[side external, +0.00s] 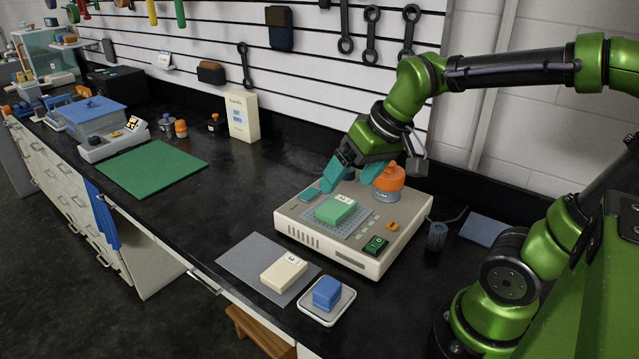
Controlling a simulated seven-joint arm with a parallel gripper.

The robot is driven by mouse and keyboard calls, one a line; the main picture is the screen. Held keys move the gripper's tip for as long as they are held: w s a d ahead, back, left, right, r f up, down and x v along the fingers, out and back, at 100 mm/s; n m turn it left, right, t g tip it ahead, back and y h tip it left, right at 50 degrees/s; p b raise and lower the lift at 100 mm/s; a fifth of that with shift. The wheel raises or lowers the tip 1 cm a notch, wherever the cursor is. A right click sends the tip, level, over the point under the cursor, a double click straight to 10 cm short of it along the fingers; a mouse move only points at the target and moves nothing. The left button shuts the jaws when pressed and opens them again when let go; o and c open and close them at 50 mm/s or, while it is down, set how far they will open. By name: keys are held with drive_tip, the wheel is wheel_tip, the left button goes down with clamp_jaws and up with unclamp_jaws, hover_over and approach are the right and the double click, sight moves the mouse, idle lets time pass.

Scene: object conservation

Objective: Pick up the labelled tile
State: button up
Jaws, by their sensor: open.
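A green tile (335,211) with a small white label on top lies on the perforated plate of a beige bench device (300,232). A cream tile (283,273) with a dark mark lies on a grey mat (245,258) at the front. A blue block (326,292) sits in a small white tray (342,309). My gripper (350,184) has teal fingers spread apart, empty, above the back of the device and behind the green tile. Its right finger is close to an orange-topped container (389,179); I cannot tell whether they touch.
The device also carries a dark green switch (376,245) and a small orange part (392,226). A black cup (436,236) and blue pad (484,230) lie to the right. A green mat (152,168) and a cream box (242,116) are left. Counter between is clear.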

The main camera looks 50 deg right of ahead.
drive_tip(key=w+d+n+g, duration=0.3)
drive_tip(key=w+d+n, duration=0.3)
drive_tip(key=w+n, duration=0.1)
drive_tip(key=n+g+h, duration=0.1)
drive_tip(key=n+g, duration=0.1)
drive_tip(key=n, duration=1.2)
hover_over(337, 206)
drive_tip(key=f, duration=1)
drive_tip(key=shift+w+f, duration=0.35)
drive_tip(key=shift+w, duration=0.05)
drive_tip(key=shift+s+f, duration=0.2)
drive_tip(key=shift+f, duration=1.2)
drive_tip(key=shift+s+f, duration=0.15)
drive_tip(key=shift+f, duration=1.2)
drive_tip(key=c, duration=1.3)
drive_tip(key=shift+r, duration=0.1)
